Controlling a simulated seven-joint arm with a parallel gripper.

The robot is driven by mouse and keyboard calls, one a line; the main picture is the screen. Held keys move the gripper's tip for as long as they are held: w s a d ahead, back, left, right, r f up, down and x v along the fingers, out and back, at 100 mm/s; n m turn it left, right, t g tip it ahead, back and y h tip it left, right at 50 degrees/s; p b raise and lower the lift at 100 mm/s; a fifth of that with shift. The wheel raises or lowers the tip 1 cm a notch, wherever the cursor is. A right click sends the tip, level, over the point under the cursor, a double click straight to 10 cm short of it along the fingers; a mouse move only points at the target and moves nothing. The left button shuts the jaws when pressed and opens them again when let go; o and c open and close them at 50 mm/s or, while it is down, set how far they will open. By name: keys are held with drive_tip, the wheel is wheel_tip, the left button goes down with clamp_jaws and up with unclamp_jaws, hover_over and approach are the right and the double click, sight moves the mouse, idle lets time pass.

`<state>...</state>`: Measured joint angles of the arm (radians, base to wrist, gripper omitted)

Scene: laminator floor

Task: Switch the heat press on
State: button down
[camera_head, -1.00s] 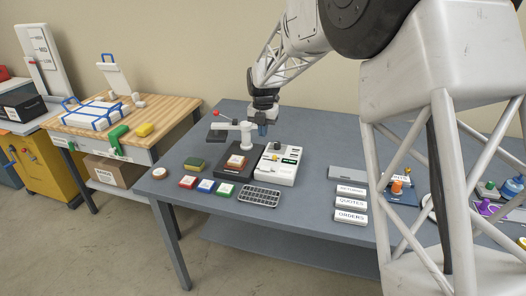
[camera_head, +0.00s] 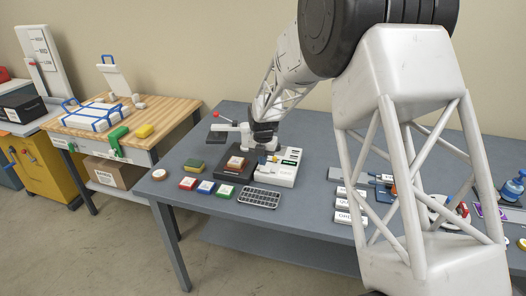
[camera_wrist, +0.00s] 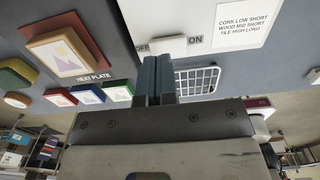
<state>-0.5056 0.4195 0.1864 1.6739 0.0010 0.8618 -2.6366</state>
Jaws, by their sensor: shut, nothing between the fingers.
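The heat press stands on the grey table, with a dark base (camera_head: 226,171) and a white control box (camera_head: 285,176) to its right. A framed tile (camera_head: 235,163) lies on the base; in the wrist view it shows beside the HEAT PLATE label (camera_wrist: 93,77). My gripper (camera_head: 270,146) is low over the control box. In the wrist view my gripper (camera_wrist: 156,62) is shut and empty, its fingertips between the OFF and ON labels on the white panel (camera_wrist: 180,15).
A wire rack (camera_head: 260,198) lies in front of the control box. Red, blue and green framed tiles (camera_head: 206,187) and a sponge-like block (camera_head: 194,165) lie left. A settings card (camera_wrist: 248,28) is on the panel. Label blocks (camera_head: 342,216) stand right, partly behind my arm.

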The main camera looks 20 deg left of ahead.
sight(267, 170)
drive_tip(key=shift+f, duration=1)
drive_tip(key=shift+a+f+h, duration=0.15)
drive_tip(key=shift+f+h, duration=0.15)
drive_tip(key=shift+h, duration=0.1)
drive_tip(key=shift+d+f, duration=0.15)
drive_tip(key=shift+d, duration=0.1)
drive_tip(key=shift+d, duration=0.1)
drive_tip(key=shift+s+d, duration=0.1)
drive_tip(key=shift+d, duration=0.5)
